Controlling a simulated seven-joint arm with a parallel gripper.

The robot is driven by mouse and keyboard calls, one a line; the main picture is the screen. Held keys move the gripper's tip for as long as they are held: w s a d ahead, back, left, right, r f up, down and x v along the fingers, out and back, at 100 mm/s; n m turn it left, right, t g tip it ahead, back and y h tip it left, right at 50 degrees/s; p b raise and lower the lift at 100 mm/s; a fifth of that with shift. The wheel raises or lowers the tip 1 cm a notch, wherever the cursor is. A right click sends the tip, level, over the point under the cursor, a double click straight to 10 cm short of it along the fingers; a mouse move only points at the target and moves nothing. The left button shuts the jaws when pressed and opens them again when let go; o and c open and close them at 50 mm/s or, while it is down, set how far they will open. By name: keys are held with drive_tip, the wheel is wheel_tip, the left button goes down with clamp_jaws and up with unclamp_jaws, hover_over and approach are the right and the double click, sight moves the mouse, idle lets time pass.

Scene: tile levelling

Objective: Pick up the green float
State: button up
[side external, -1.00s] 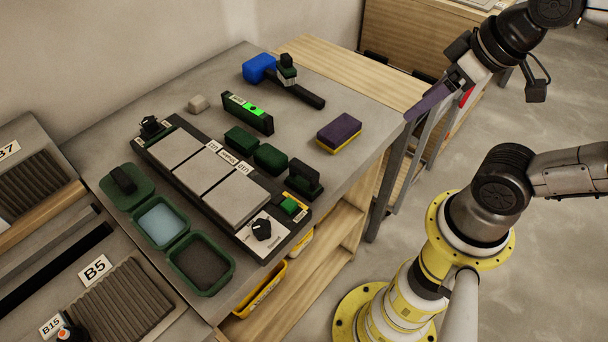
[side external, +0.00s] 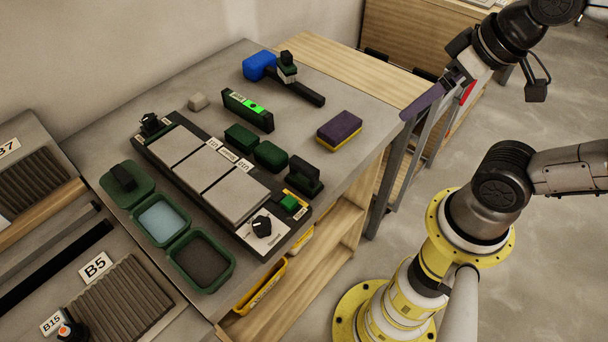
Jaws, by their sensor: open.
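A flat green float with a black handle (side external: 126,180) lies at the left end of the bench, beside a tray of pale blue water (side external: 162,219). A second dark block with a raised handle (side external: 304,178) stands at the right of the tile row; its colour looks near black-green. My gripper (side external: 436,98) is open and empty, high at the right, past the bench's right edge and well apart from both. A purple finger shows clearly; the rest of the jaws is partly hidden.
Three grey tiles (side external: 203,171) sit in a dark frame. A dark-filled tray (side external: 201,262) is at the front.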

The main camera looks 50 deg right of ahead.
drive_tip(key=w+a+r+m, duration=0.1)
drive_tip(key=w+r+m, duration=0.2)
drive_tip(key=m, duration=0.7)
drive_tip(key=m+g, duration=0.6)
drive_tip(key=m, duration=0.1)
hover_over(304, 164)
wheel_tip(304, 164, down, 7)
wheel_tip(304, 164, down, 13)
drive_tip(key=shift+f, duration=0.15)
drive_tip(key=c, duration=1.4)
